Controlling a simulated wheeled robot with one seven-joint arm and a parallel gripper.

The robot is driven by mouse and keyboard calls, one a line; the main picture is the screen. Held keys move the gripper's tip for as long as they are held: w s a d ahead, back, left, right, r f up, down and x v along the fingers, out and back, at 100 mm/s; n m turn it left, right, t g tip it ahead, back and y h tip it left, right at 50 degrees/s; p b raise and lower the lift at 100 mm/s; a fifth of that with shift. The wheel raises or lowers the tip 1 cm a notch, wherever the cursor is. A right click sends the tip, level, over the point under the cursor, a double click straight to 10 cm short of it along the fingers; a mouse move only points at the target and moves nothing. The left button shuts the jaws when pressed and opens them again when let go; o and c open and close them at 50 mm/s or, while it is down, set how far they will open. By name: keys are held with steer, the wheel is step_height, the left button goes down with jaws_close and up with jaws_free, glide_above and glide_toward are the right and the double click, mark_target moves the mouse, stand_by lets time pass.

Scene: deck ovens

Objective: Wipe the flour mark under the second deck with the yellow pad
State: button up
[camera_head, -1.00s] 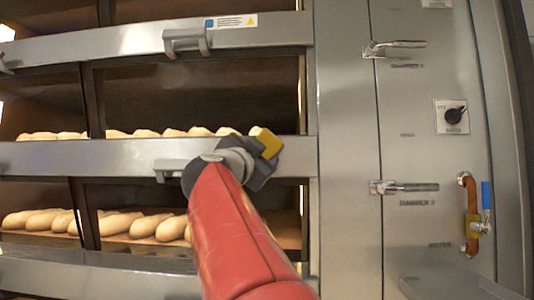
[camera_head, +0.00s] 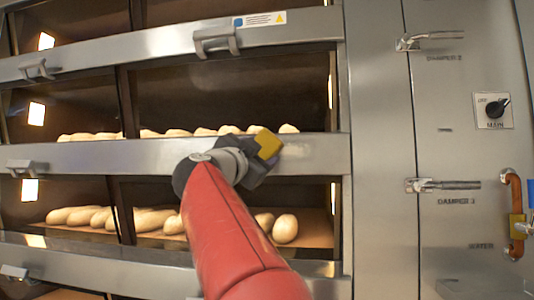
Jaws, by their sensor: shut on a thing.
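My gripper (camera_head: 256,157) is shut on the yellow pad (camera_head: 267,143). It holds the pad in front of the steel rail (camera_head: 90,154) below the second deck opening, near the rail's right end. I cannot tell whether the pad touches the rail. A faint pale patch (camera_head: 300,150), perhaps the flour mark, shows on the rail just right of the pad. My gripper and red arm hide part of the rail and the deck below.
Long loaves (camera_head: 285,229) lie in the lower deck, and more bread (camera_head: 100,136) in the second deck. Handles (camera_head: 215,41) stick out from the rails.

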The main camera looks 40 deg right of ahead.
steer(key=shift+s, duration=0.1)
steer(key=shift+s+a, duration=2)
steer(key=shift+a, duration=0.2)
steer(key=shift+s+a, duration=0.1)
steer(key=shift+s+a, duration=0.9)
steer(key=shift+a, duration=0.15)
steer(key=w+d, duration=0.5)
steer(key=shift+d, duration=0.15)
steer(key=shift+w+d, duration=0.65)
steer(key=shift+d, duration=0.05)
